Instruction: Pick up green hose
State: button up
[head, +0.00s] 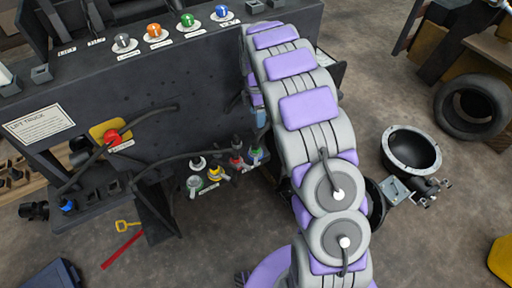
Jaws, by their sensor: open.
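A hose end with a green fitting (256,153) sits at the right end of a row of coloured fittings on the forklift's lower side, left of my arm. A red fitting (236,159) is just to its left, then a yellow one (215,173) and a pale one (195,184). My gripper (257,118) is partly hidden behind my purple and grey arm. Its visible part is a little above the green fitting. I see nothing held in it, and I cannot tell the exact gap to the hose.
The dark forklift body (150,85) fills the left, with coloured knobs along its top, including a green knob (190,20). Dark hoses cross its side. A round black bowl-shaped part (412,150) and a tire (472,106) lie at right. The lower right floor is mostly clear.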

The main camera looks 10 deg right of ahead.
aim_at(256, 140)
jog(key=f+b, duration=0.1)
jog(key=f, duration=0.4)
jog(key=s+f+b, duration=0.1)
jog(key=f, duration=0.4)
jog(key=f+b, duration=0.1)
jog(key=f, duration=0.5)
jog(key=shift+s+a+b, duration=0.3)
jog(key=shift+a+b, duration=0.1)
jog(key=shift+r, duration=0.1)
grip_shut()
